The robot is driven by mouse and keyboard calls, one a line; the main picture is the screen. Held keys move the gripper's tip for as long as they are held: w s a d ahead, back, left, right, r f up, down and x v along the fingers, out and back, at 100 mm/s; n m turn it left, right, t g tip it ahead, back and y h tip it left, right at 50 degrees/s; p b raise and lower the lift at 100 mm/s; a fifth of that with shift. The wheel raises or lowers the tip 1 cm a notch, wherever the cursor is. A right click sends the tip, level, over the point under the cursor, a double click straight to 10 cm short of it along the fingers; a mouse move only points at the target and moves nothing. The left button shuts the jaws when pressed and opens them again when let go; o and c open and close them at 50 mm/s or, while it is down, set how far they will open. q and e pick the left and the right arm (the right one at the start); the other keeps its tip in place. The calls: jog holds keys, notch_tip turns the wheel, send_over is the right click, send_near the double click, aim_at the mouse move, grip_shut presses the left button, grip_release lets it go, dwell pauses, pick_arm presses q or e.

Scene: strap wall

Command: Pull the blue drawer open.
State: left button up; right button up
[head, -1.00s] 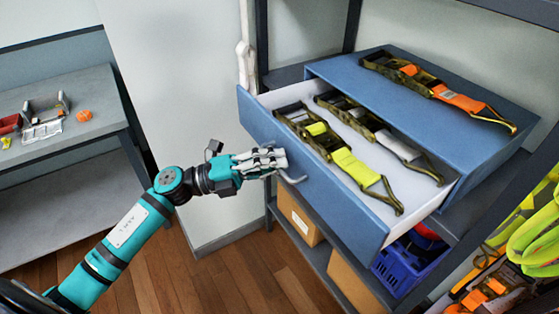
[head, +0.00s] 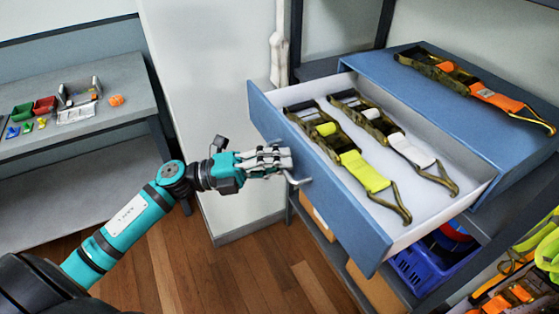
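The blue drawer (head: 345,222) is pulled well out of its blue cabinet (head: 415,95), showing its white inside. Two ratchet straps lie in it, one with a yellow band (head: 365,170) and one with a white band (head: 411,150). My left gripper (head: 284,160) is at the drawer front, its fingers closed around the grey handle (head: 304,181). Part of the handle is hidden by the fingers; its curved end shows below them. My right gripper is not in view.
An orange ratchet strap (head: 498,99) lies on the cabinet top. Below are a cardboard box (head: 375,289) and a blue crate (head: 420,270) on the shelf. A grey table (head: 120,125) with small bins stands at left. Wood floor (head: 225,275) in front is clear.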

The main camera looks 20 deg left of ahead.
pick_arm(q)
jog(key=o, duration=0.5)
jog(key=v, duration=1.2)
